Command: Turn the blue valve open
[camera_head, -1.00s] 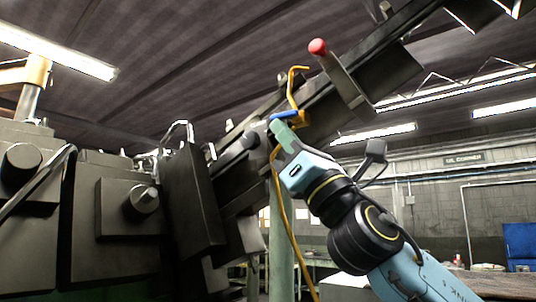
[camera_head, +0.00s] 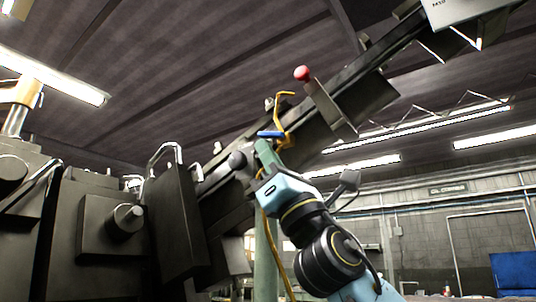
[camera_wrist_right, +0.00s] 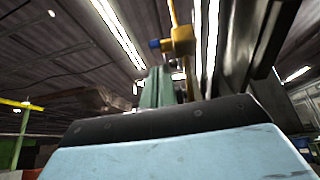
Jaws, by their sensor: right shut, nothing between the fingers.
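The blue valve handle (camera_head: 270,134) sits on a yellow pipe fitting at the side of the dark sloping machine arm. In the right wrist view the valve's blue end (camera_wrist_right: 155,44) shows on a brass-yellow body (camera_wrist_right: 182,42), beyond the fingers. My right gripper (camera_head: 265,150), with green fingers, is shut and empty. Its tips are just below the blue handle; I cannot tell whether they touch it. In the wrist view the green fingers (camera_wrist_right: 157,88) point up, a little below and left of the valve. My left gripper is not in view.
A yellow hose (camera_head: 283,262) hangs below the valve beside a green post. A lever with a red knob (camera_head: 302,73) stands right of the valve. Dark machine blocks (camera_head: 110,222) fill the left. Open room lies to the right.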

